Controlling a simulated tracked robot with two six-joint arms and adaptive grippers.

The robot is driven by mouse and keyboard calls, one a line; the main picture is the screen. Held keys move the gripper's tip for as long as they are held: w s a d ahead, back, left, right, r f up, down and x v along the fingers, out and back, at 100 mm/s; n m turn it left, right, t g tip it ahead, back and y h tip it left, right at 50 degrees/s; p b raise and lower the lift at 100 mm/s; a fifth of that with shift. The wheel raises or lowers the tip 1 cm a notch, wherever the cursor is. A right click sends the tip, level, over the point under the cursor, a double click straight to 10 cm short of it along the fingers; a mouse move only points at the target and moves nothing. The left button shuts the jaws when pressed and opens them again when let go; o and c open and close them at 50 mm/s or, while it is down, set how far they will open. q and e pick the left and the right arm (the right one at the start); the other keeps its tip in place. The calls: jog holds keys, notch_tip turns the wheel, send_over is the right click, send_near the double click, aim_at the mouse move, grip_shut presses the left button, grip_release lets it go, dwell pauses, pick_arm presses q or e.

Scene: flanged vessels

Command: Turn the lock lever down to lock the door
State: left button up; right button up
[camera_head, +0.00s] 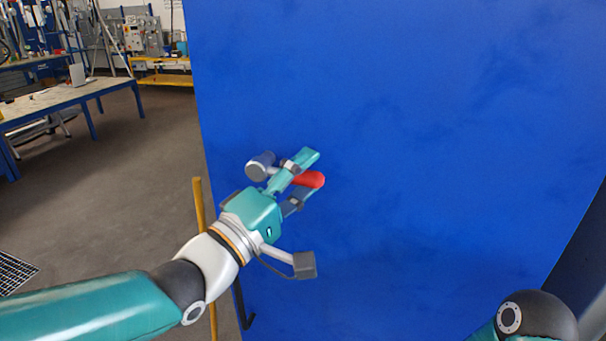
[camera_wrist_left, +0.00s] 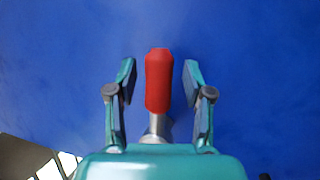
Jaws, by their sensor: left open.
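The red lock lever (camera_head: 309,179) is on the blue door (camera_head: 400,120), near the door's left edge. In the left wrist view the red lever (camera_wrist_left: 159,80) stands between the two fingers, with a grey metal shank (camera_wrist_left: 157,128) below it. My left gripper (camera_head: 314,172) is open around the lever, one finger on each side. A gap shows between the lever and each finger in the left wrist view (camera_wrist_left: 160,85). My right gripper is out of view.
A yellow post (camera_head: 199,230) stands by the door's left edge, and a black hooked bar (camera_head: 243,306) is below my left gripper. A workbench (camera_head: 60,105) is far left. The door's face to the right of the lever is clear.

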pick_arm(q)
grip_shut()
